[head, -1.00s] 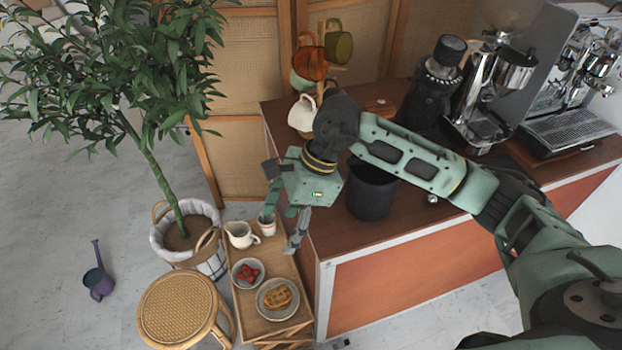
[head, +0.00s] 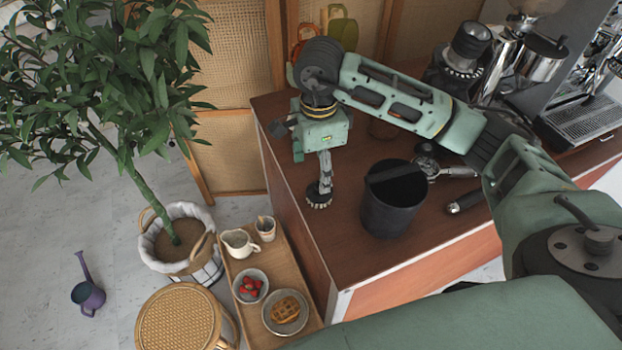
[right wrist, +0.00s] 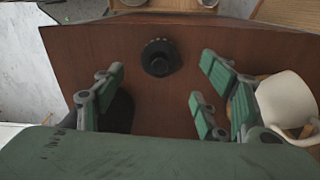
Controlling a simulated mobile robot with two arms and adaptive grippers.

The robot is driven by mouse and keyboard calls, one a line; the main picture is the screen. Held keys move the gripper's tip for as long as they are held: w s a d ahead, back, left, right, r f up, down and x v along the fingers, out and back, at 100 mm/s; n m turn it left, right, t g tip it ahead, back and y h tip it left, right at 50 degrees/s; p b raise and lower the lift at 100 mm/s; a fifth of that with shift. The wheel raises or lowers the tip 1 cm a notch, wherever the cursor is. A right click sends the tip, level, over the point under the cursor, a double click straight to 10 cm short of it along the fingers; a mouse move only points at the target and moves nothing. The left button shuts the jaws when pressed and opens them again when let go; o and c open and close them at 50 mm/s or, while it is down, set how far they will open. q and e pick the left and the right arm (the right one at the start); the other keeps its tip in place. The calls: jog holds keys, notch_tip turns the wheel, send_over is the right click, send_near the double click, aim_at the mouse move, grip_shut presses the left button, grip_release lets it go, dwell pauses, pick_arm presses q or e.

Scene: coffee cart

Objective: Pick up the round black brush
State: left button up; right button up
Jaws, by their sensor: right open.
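The round black brush (head: 319,197) stands on the brown counter near its left edge. It has a knob on top and bristles around its rim. It also shows in the right wrist view (right wrist: 160,58), beyond the fingertips and between their lines. My right gripper (head: 311,163) is open and empty above the counter. In the head view one finger overlaps the top of the brush; whether it touches cannot be told. The open fingers also show in the right wrist view (right wrist: 163,82). My left gripper is not in view.
A black bin (head: 390,205) stands right of the brush. A portafilter (head: 428,166) lies behind the bin. A white cup (right wrist: 287,103) shows beside the fingers in the right wrist view. A low wooden tray table (head: 262,290) holds food left of the counter.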

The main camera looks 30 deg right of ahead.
jog(key=shift+f, duration=0.45)
jog(key=f+p, duration=0.2)
jog(key=s+f+p, duration=0.1)
jog(key=shift+d+f, duration=0.25)
jog(key=shift+d, duration=0.05)
jog(key=shift+w+f, duration=0.25)
jog(key=shift+f, duration=1.25)
jog(key=c, duration=1.2)
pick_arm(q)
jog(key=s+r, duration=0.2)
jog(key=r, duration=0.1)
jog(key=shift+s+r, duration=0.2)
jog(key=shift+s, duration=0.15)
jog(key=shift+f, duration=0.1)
pick_arm(e)
jog(key=shift+w+r, duration=0.1)
jog(key=shift+r, duration=0.1)
